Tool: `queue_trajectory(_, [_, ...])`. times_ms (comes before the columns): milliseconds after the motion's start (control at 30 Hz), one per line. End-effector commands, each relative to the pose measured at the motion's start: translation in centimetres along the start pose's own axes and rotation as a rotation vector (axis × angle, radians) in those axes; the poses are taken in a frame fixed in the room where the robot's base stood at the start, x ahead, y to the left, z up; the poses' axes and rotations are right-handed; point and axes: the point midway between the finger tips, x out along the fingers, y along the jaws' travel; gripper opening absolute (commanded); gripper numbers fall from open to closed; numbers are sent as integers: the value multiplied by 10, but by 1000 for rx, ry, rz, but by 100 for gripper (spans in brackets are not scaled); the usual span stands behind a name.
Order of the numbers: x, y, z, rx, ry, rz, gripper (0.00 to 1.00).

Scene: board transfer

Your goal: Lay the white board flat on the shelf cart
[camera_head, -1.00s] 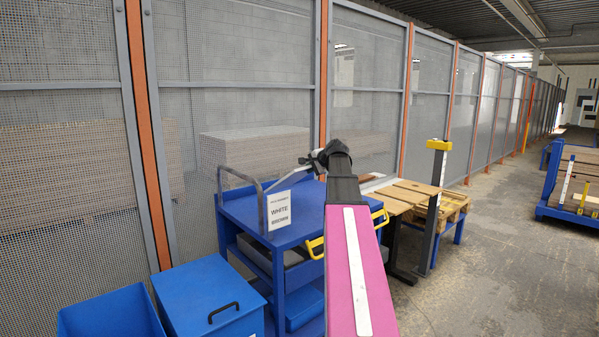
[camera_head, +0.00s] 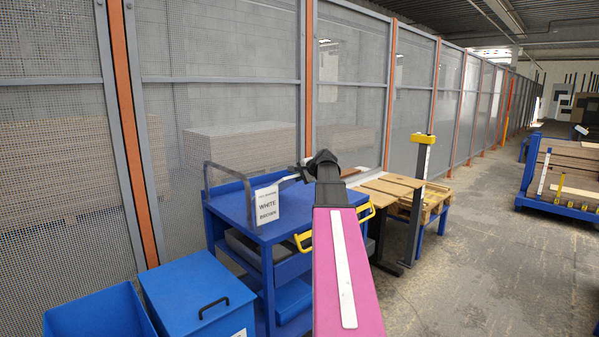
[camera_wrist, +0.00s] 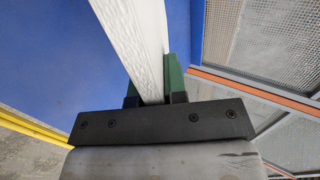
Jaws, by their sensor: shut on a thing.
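My gripper (camera_wrist: 153,90) is shut on the white board (camera_wrist: 140,35); its green fingers lie on either side of the board in the wrist view. The board is seen edge-on there, and its far end runs out of the picture. The blue shelf cart (camera_head: 235,213) stands ahead in the head view, with a grey handle at its left end. Its blue surface (camera_wrist: 55,60) fills much of the wrist view behind the board. In the head view my gripper is over the cart's far side, mostly hidden by my pink arm. I cannot tell whether the board touches the cart.
Blue bins (camera_head: 195,285) stand at the front left. A wooden-topped table (camera_head: 385,190) and a yellow-topped post (camera_head: 418,190) are to the right. A mesh fence (camera_head: 225,80) runs behind.

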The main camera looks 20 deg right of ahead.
Motion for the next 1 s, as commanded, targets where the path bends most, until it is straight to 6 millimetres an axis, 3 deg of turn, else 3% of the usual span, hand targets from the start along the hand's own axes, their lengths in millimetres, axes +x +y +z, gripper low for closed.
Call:
queue_trajectory(200, [6,9,0,0,0,-2,0])
queue_trajectory(967, [9,13,0,0,0,-2,0])
queue_trajectory(1000, [9,13,0,0,0,-2,22])
